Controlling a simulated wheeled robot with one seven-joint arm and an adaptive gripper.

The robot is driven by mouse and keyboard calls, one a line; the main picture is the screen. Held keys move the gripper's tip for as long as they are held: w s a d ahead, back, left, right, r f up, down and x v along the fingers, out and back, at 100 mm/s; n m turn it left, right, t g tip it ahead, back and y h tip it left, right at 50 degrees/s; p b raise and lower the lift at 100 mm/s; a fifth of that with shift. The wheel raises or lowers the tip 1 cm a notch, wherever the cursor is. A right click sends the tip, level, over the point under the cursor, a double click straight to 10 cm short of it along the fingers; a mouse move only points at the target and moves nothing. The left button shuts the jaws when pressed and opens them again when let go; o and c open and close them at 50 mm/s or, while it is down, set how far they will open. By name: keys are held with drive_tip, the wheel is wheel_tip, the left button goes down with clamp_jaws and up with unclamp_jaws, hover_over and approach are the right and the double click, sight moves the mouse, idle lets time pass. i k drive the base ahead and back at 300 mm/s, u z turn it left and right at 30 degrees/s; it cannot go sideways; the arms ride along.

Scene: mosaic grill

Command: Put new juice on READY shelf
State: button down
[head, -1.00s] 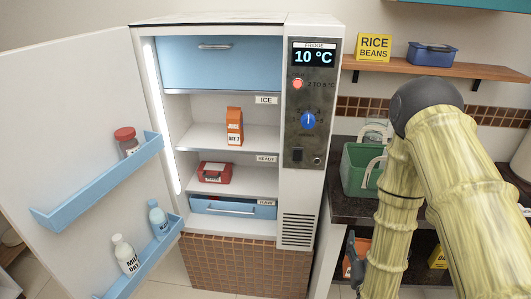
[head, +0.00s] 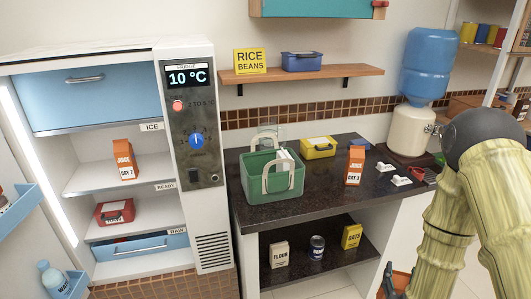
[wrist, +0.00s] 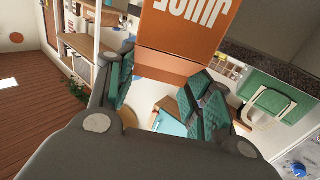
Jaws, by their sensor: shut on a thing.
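My gripper (wrist: 160,72) is shut on an orange juice carton (wrist: 188,28), whose lettering is upside down in the wrist view. In the head view the gripper (head: 387,280) and part of the held carton (head: 402,281) show low at the right, in front of the counter. The fridge stands open at the left. A juice carton (head: 124,160) stands upright on its upper shelf (head: 88,180); the READY label (head: 166,186) is just below that shelf's right edge.
A red box (head: 114,211) sits on the fridge's middle shelf, above a blue drawer marked RAW (head: 130,246). A green basket (head: 272,178) and yellow box (head: 318,147) stand on the black counter (head: 268,211). A water dispenser (head: 413,125) is farther right.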

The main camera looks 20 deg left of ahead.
sight(100, 178)
drive_tip(key=z, duration=1.65)
drive_tip(key=k, duration=1.8)
drive_tip(key=u, duration=2.85)
drive_tip(key=i, duration=1)
